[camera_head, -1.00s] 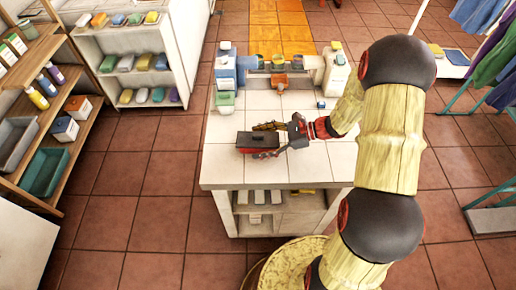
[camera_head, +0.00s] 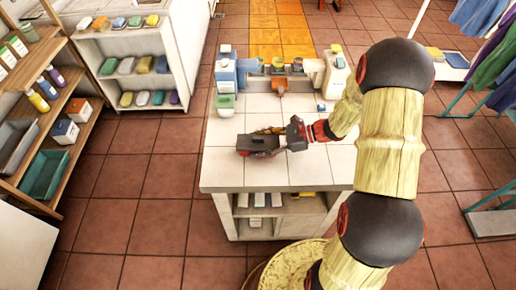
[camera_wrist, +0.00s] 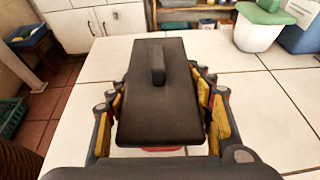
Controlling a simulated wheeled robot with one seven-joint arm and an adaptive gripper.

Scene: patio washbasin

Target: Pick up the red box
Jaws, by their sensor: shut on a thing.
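The red box (camera_head: 256,153) sits on the white tiled counter (camera_head: 222,176), left of centre in the head view. It has a black lid with a raised handle, which fills the middle of the wrist view (camera_wrist: 157,105). A small strip of red shows below the lid there. My gripper (camera_head: 270,139) reaches in from the right. In the wrist view my gripper (camera_wrist: 160,90) has one yellow-padded finger along each side of the box and is shut on it. The contact under the lid's edges is hidden.
Bottles and containers (camera_head: 225,75) stand at the counter's back left, with a white jug-like container (camera_head: 335,75) at back right. An orange item (camera_head: 280,84) lies between them. The counter front is clear. Shelves (camera_head: 55,130) stand at left.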

